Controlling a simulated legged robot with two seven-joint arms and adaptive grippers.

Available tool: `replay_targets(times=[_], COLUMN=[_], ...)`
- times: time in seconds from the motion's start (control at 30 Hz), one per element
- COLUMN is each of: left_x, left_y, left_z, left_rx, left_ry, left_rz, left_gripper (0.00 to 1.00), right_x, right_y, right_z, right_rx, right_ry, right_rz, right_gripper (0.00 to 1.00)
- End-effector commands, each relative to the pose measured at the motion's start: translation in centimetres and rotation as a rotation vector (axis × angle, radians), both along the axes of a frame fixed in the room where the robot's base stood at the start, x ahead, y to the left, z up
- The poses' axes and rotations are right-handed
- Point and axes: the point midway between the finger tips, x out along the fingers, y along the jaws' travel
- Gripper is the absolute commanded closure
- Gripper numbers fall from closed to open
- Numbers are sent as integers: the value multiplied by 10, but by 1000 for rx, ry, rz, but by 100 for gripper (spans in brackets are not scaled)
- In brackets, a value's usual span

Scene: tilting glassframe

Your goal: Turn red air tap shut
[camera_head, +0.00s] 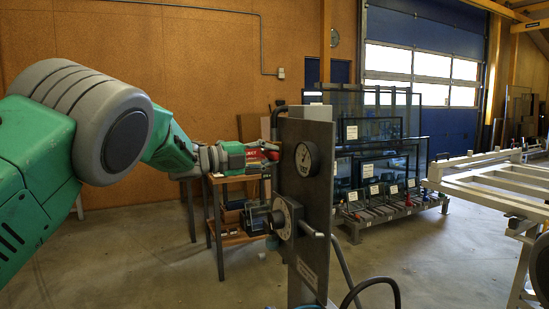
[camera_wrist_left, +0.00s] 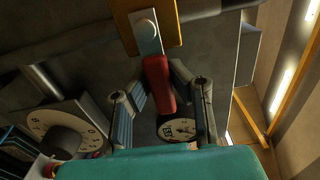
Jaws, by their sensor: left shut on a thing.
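The red air tap (camera_head: 264,147) sits at the upper left edge of an upright grey panel (camera_head: 318,210). In the left wrist view its red lever (camera_wrist_left: 158,84) is long and narrow and lies between the two fingers, with a pale metal piece (camera_wrist_left: 147,32) beyond one end. My left gripper (camera_head: 258,155) reaches in from the left and is shut on the red lever. In the head view the fingers partly cover the tap. My right gripper is not in view.
A round gauge (camera_head: 307,160) is on the panel close to the tap, and a dial with a dark knob (camera_head: 284,217) is below. A dark hose (camera_head: 372,286) curves at the panel's foot. Glass frames on a rack (camera_head: 385,205) stand behind; a white frame table (camera_head: 490,178) is right.

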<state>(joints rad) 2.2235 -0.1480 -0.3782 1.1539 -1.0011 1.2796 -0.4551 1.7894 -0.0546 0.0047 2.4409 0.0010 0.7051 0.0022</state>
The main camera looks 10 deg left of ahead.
Motion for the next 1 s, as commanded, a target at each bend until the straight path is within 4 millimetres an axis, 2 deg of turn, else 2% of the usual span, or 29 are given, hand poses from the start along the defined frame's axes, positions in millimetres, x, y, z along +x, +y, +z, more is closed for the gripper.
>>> replay_targets(times=[0.03,0.07,0.1,0.37,0.47,0.57,1.0], left_x=[-1,-1,-1,1,-1,-8,-59], left_y=[3,3,3,-3,0,10,87], left_z=[-11,-11,-10,-6,-6,-4,-6], left_rx=[9,9,8,10,10,9,3], left_ry=[16,16,16,11,11,9,12], left_rz=[0,1,1,-1,1,2,4], left_gripper=[76,65,62,62,62,62,62], right_x=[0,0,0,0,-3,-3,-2], right_y=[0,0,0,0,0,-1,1], right_z=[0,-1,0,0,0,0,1], right_rx=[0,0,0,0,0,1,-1], right_ry=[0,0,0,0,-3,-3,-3], right_rz=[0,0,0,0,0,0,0], right_gripper=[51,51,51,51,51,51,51])
